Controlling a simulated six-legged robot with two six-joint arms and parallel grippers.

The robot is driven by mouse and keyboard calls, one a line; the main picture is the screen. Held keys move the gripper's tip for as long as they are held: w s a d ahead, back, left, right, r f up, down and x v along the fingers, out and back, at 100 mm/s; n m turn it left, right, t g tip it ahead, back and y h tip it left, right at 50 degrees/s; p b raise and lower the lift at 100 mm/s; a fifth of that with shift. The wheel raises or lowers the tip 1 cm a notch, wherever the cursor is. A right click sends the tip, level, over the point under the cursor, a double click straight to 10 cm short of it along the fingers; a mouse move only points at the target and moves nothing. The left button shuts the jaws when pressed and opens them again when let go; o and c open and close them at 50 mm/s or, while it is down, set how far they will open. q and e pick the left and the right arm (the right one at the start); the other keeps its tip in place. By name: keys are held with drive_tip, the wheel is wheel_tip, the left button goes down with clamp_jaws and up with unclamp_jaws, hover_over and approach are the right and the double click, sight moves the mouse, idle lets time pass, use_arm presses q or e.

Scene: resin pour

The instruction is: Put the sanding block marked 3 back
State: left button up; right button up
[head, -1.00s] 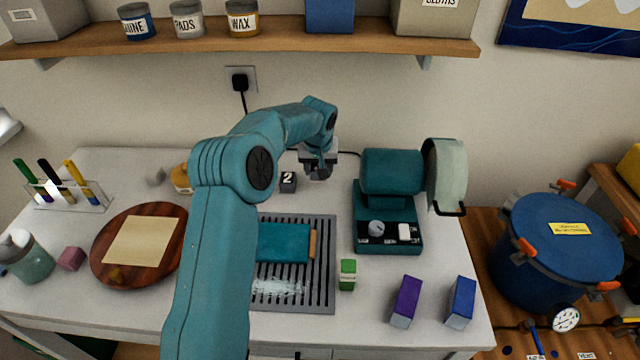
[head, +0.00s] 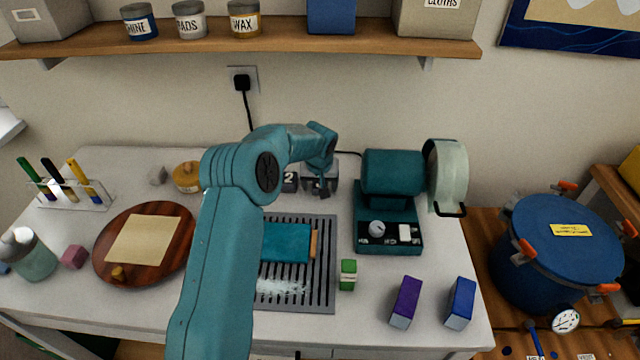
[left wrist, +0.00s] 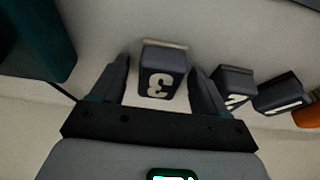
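The sanding block marked 3 (left wrist: 160,84) is dark grey with a pale number and a tan edge. In the left wrist view it stands between my left gripper's fingers, with a gap visible on each side. My left gripper (head: 322,188) is open and low over the back of the table. It hides most of block 3 in the head view. The block marked 2 (head: 289,181) is just left of it; it also shows in the left wrist view (left wrist: 235,88), beside the block marked 1 (left wrist: 280,97). My right gripper is out of view.
A teal grinder-like machine (head: 392,175) stands close to the right of the gripper. A yellow-orange jar (head: 187,177) stands left of the blocks. A grey slotted grate (head: 322,270) with a teal block (head: 287,242) lies in front. The wall is behind.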

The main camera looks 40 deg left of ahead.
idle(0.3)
use_arm(q)
drive_tip(key=shift+r+p, duration=0.35)
drive_tip(key=shift+p, duration=0.05)
drive_tip(key=b+v, duration=0.2)
drive_tip(key=v, duration=0.9)
drive_tip(key=shift+d+r, duration=0.15)
drive_tip(key=shift+r, duration=0.2)
drive_tip(key=shift+s, duration=0.15)
